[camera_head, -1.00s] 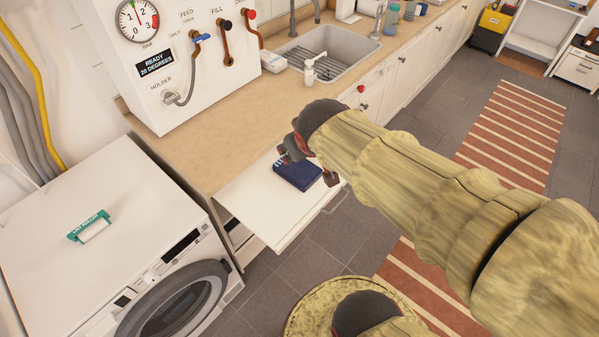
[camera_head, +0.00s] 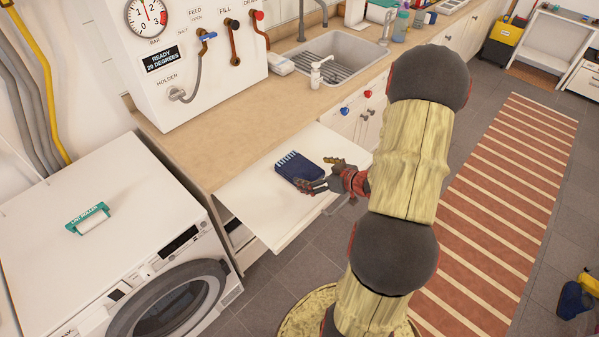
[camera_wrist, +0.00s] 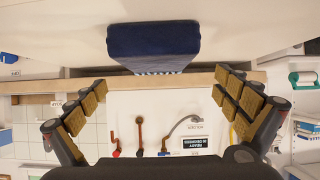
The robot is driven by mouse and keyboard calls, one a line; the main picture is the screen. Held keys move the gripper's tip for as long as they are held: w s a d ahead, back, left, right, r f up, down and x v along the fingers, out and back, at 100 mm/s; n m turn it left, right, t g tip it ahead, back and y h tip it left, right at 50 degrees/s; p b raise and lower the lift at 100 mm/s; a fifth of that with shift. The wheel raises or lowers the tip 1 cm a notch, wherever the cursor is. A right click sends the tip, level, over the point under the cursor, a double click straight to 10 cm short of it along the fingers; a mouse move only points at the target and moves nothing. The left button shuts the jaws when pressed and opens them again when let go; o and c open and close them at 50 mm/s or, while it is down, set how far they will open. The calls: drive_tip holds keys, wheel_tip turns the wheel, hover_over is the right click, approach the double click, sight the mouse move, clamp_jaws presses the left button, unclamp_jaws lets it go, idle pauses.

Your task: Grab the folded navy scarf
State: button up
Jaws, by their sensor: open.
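The folded navy scarf (camera_head: 299,168) lies flat on the white pull-out board (camera_head: 262,212) below the counter. White stripes show along its far edge. My gripper (camera_head: 319,174) is open beside the scarf's right side in the head view, with its fingers pointing toward it. In the wrist view the scarf (camera_wrist: 153,42) is ahead of and between my open gripper's fingers (camera_wrist: 168,105), apart from them. Nothing is between the fingers.
The beige counter (camera_head: 220,135) edge runs behind the board. A white washing machine (camera_head: 100,235) with a green lint roller (camera_head: 88,218) stands at left. A sink (camera_head: 345,55) and soap pump (camera_head: 316,75) are farther back. A striped rug (camera_head: 505,190) lies at right.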

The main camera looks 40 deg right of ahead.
sight(301, 168)
drive_tip(key=x, duration=0.2)
drive_tip(key=shift+w+f+b, duration=0.2)
drive_tip(key=shift+w+b, duration=0.05)
drive_tip(key=shift+b, duration=0.15)
drive_tip(key=x, duration=0.1)
drive_tip(key=b+x, duration=0.1)
drive_tip(key=x, duration=0.1)
drive_tip(key=b+x, duration=0.1)
drive_tip(key=x, duration=0.1)
drive_tip(key=shift+d, duration=0.25)
drive_tip(key=c, duration=1.4)
